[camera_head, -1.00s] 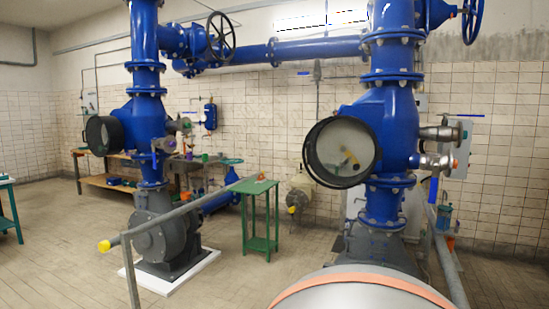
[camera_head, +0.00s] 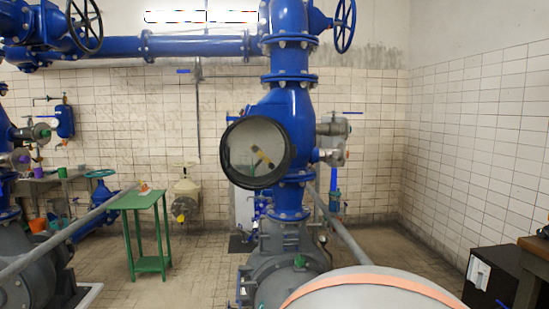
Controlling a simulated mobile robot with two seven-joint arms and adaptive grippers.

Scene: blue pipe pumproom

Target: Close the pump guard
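A grey pump (camera_head: 280,268) stands at the foot of the blue vertical pipe (camera_head: 288,110) near the middle. A round, black-rimmed cover with a pale face (camera_head: 252,155) sits on the front of that pipe. I cannot tell from this view which part is the pump guard, or whether it is open or closed. A second grey pump (camera_head: 30,268) shows partly at the left edge. Neither gripper is in view.
A green side table (camera_head: 142,200) with small items on it stands left of the middle pump. A grey rail (camera_head: 80,225) crosses the left side; another (camera_head: 338,228) slants behind the pump. A black cabinet (camera_head: 492,282) and wooden table (camera_head: 530,262) stand at right. Back-right floor is clear.

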